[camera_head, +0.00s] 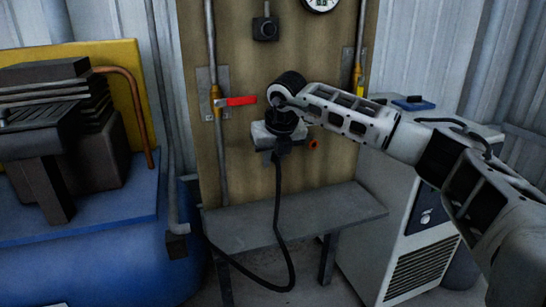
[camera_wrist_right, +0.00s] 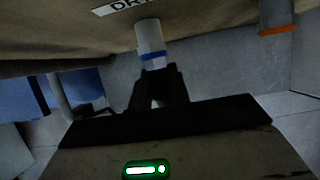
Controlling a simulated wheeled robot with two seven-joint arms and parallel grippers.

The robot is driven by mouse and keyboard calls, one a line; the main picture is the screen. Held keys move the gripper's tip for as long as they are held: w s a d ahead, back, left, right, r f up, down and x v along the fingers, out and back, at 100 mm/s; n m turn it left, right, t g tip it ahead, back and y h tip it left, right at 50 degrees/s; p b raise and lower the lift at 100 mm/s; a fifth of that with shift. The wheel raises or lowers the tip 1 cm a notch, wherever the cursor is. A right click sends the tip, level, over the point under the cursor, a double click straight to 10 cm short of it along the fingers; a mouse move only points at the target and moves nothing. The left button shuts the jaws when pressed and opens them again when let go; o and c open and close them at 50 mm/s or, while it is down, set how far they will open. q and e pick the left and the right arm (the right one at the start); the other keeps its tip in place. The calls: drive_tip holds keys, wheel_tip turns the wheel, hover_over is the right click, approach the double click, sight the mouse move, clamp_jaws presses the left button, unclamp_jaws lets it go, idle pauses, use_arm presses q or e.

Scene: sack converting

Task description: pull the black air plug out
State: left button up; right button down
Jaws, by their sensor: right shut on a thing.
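My right gripper (camera_head: 281,146) reaches in from the right to the tan panel and is shut on the black air plug, which its jaws mostly hide. A black hose (camera_head: 277,195) hangs down from the gripper and loops to the floor. In the right wrist view the dark fingers (camera_wrist_right: 157,85) close just below a pale socket (camera_wrist_right: 150,38) with a blue band. Whether the plug still sits in this socket or is apart from it, I cannot tell. My left gripper is not in view.
A red-handled valve (camera_head: 238,101) sits on a pipe left of the gripper. An orange-ringed fitting (camera_head: 313,144) is close on the right. A grey bench (camera_head: 330,205) stands below, a blue compressor tank (camera_head: 100,265) left, a white cabinet (camera_head: 385,215) right.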

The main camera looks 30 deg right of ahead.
drive_tip(key=shift+s, duration=0.1)
drive_tip(key=shift+s+a+b, duration=0.15)
drive_tip(key=shift+s+a, duration=0.05)
drive_tip(key=shift+s, duration=0.55)
drive_tip(key=shift+s+a+b, duration=0.1)
drive_tip(key=shift+s+a, duration=0.05)
drive_tip(key=shift+s, duration=0.6)
drive_tip(key=shift+s+a+b, duration=0.15)
drive_tip(key=shift+s+a, duration=0.05)
drive_tip(key=shift+s, duration=0.55)
